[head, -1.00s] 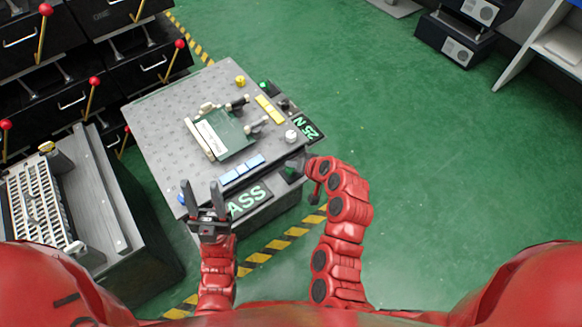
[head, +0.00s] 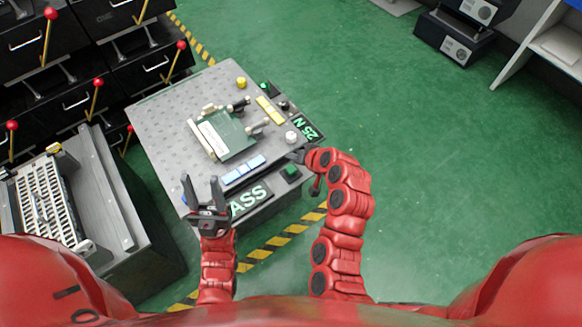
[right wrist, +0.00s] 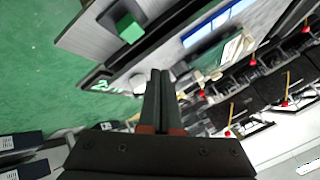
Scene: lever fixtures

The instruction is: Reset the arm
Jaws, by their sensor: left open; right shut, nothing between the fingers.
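A grey perforated test table (head: 160,115) stands ahead of me with a green board fixture (head: 240,140) clamped on it. Its front panel shows a PASS display (head: 248,200) and a green button (head: 290,173); the button also shows in the right wrist view (right wrist: 130,28). My right gripper (head: 297,156) is shut and empty, near the table's front right corner, just beyond the green button and apart from it. In the right wrist view its closed fingers (right wrist: 160,85) point toward the table. My left gripper (head: 207,190) is open and empty at the table's front left corner.
A 25 N display (head: 308,128), a white knob (head: 291,137), blue blocks (head: 244,170) and a yellow strip (head: 270,110) line the table's edges. Black cabinets with red-knobbed levers (head: 97,82) stand at the left. A grey grated unit (head: 45,200) is at lower left.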

